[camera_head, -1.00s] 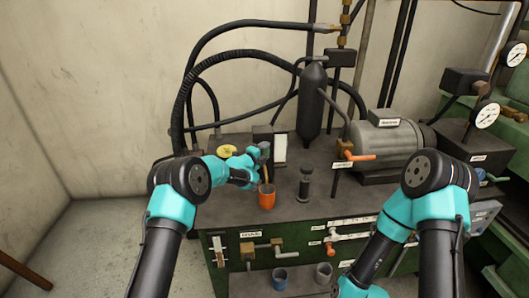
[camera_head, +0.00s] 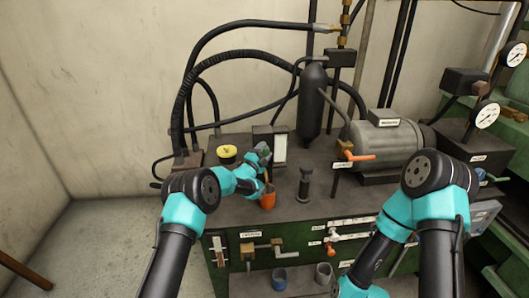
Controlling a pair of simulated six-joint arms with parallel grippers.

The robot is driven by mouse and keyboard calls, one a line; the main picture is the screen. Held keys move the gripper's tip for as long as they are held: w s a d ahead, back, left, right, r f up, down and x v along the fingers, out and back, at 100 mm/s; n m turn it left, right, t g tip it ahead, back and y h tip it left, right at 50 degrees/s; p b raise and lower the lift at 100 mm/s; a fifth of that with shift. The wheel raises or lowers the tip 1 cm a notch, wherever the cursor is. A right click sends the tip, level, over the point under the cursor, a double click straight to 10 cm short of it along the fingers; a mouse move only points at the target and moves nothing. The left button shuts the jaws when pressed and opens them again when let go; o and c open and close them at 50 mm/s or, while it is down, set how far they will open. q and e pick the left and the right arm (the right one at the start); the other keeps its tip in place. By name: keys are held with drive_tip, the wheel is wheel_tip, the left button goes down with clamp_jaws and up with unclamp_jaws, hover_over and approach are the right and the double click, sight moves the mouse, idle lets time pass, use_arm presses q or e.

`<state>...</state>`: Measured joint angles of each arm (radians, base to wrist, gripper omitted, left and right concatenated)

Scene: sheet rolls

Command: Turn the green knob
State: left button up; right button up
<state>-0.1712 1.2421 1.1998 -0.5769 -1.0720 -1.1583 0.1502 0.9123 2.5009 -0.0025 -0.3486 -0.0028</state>
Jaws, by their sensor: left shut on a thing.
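My left gripper (camera_head: 262,170) is over the left part of the dark bench top, beside and partly behind the orange cup (camera_head: 267,200). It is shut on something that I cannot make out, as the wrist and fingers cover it. I cannot pick out a green knob for certain; a small grey-green shape (camera_head: 263,150) shows at the gripper. A yellow knob (camera_head: 227,153) on a dark base stands left of the gripper, apart from it. My right arm shows at the lower right, but its gripper is not in view.
An upright black cylinder (camera_head: 313,105) with hoses stands at the back. A small dark stand (camera_head: 305,185) is right of the orange cup. An orange-handled valve (camera_head: 355,156) and a grey motor (camera_head: 385,140) are farther right. Blue (camera_head: 279,278) and grey (camera_head: 323,273) cups stand below.

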use_arm(q)
drive_tip(key=o, duration=0.9)
drive_tip(key=v, duration=1.7)
drive_tip(key=shift+s+a+f, duration=0.1)
drive_tip(key=shift+s+f, duration=0.05)
drive_tip(key=shift+s, duration=0.05)
